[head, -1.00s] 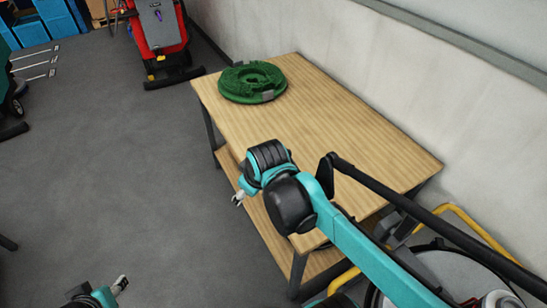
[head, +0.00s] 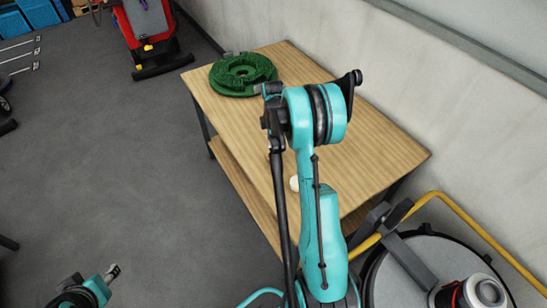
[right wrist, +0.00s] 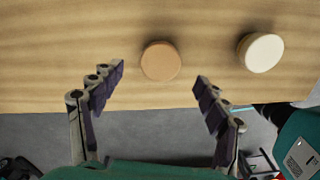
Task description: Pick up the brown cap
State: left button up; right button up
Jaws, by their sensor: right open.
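The brown cap (right wrist: 160,61) is a round light-brown disc lying on the wooden table (right wrist: 60,50) near its edge, in the right wrist view. My right gripper (right wrist: 159,75) is open, with one finger on each side of the cap's near side; the fingers look apart from it. A white cap (right wrist: 261,52) lies to the right of the brown one; it also shows in the head view (head: 294,183) beside my right arm. In the head view my right arm hides the right gripper and the brown cap. My left gripper (head: 112,272) is at the lower left, away from the table; its jaws are unclear.
A green round pad (head: 243,74) lies at the table's far end. A red machine (head: 150,35) stands beyond it. A tank with a yellow rail (head: 452,203) is at the lower right. The wall borders the table's right side; open floor lies left.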

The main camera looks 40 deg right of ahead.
notch_tip(320, 180, down, 6)
jog(key=shift+r+b, duration=0.15)
jog(key=shift+b, duration=1.05)
jog(key=shift+f, duration=0.4)
jog(key=shift+r, duration=0.1)
jog(key=shift+c, duration=1.3)
jog(key=c, duration=0.8)
